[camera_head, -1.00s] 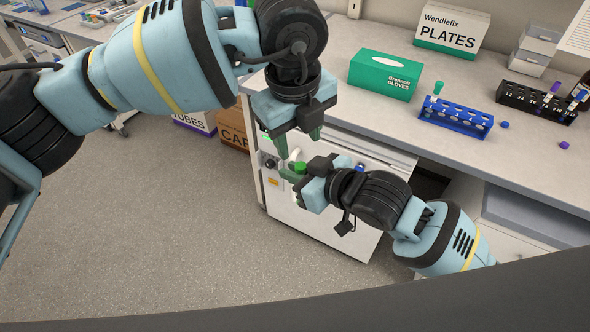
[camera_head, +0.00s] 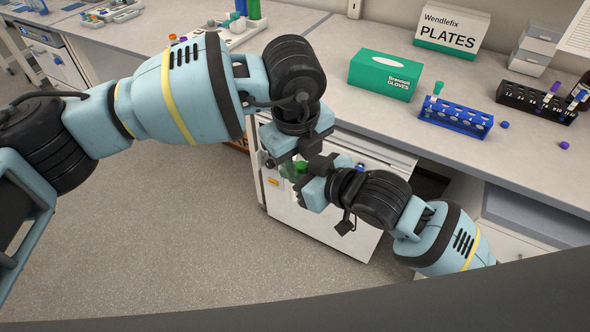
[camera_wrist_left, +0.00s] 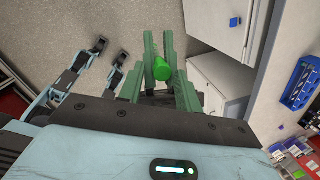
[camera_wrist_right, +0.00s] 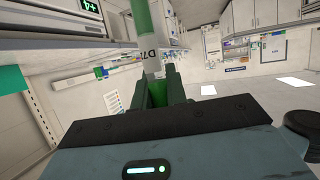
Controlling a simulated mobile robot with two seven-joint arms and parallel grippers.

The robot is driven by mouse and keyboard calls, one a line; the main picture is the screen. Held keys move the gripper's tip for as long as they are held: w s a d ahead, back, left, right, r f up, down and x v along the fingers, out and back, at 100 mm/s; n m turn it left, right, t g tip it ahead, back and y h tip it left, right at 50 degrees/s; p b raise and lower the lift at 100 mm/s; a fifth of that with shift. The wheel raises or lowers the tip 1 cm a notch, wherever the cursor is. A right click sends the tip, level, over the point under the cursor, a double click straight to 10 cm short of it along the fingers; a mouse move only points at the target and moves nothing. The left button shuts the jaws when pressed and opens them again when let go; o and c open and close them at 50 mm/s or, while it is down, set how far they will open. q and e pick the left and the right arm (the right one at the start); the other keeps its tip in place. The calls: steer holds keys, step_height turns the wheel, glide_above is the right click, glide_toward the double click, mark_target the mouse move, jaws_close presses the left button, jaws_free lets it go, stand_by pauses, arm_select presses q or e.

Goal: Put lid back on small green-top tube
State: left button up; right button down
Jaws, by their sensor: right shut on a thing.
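A tube with a bright green end (camera_head: 300,167) and a white lettered label (camera_wrist_right: 152,58) is held between the fingers of my right gripper (camera_head: 303,176). The right wrist view shows bright green low between those fingers and the label above it. My left gripper (camera_head: 290,160) hangs over the same spot, fingers down, very close to the right gripper. In the left wrist view its fingers stand apart, with the round green end (camera_wrist_left: 163,69) between them. I cannot tell whether they touch it. Overlapping arms hide whether lid and tube are joined.
On the bench stand a blue rack (camera_head: 456,117) with one green-topped tube (camera_head: 438,88), a black rack (camera_head: 536,102) and a green glove box (camera_head: 385,75). A blue cap (camera_head: 505,125) and a purple cap (camera_head: 564,145) lie loose. Both grippers are in front of the bench.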

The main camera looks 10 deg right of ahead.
arm_select(q)
steer(key=shift+d, duration=0.1)
steer(key=c, duration=0.5)
steer(key=o, duration=1.1)
steer(key=shift+r, duration=0.15)
steer(key=r, duration=0.4)
steer(key=s+r, duration=0.1)
steer(key=r, duration=0.2)
steer(key=a+r, duration=0.1)
steer(key=r, duration=0.3)
steer(key=shift+s+r, duration=0.35)
steer(key=shift+s, duration=0.05)
steer(key=shift+f, duration=0.1)
